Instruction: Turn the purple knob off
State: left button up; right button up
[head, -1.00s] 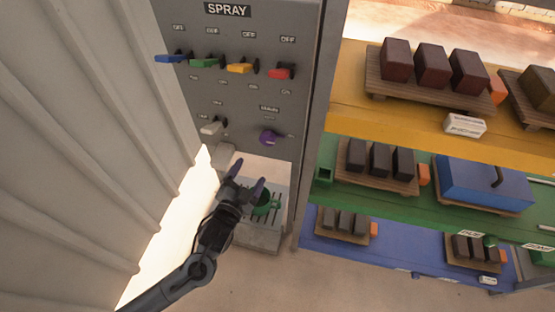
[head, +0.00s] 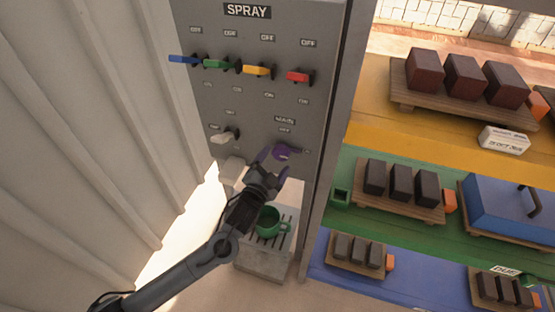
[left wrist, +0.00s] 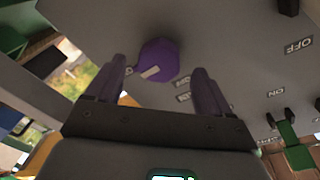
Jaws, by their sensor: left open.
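The purple knob (head: 283,152) sits low on the grey spray panel (head: 262,108), under a small label. In the left wrist view the purple knob (left wrist: 158,60) shows a pale pointer mark on its face. My left gripper (head: 270,160) is open just in front of the knob. In the left wrist view its two purple-tipped fingers (left wrist: 163,85) stand apart, one on each side of the knob, with gaps between; I see no contact. My right gripper is not in view.
Blue (head: 184,59), green (head: 217,64), yellow (head: 257,70) and red (head: 298,76) levers line the panel above. A white lever (head: 222,139) is left of the knob. A green mug (head: 268,222) stands below. Shelves with dark blocks (head: 400,180) are at right.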

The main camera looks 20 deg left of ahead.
pick_arm(q)
jog(key=shift+w+d, duration=0.1)
jog(key=shift+w, duration=1.15)
jog(key=c, duration=1.1)
jog(key=shift+o, duration=0.2)
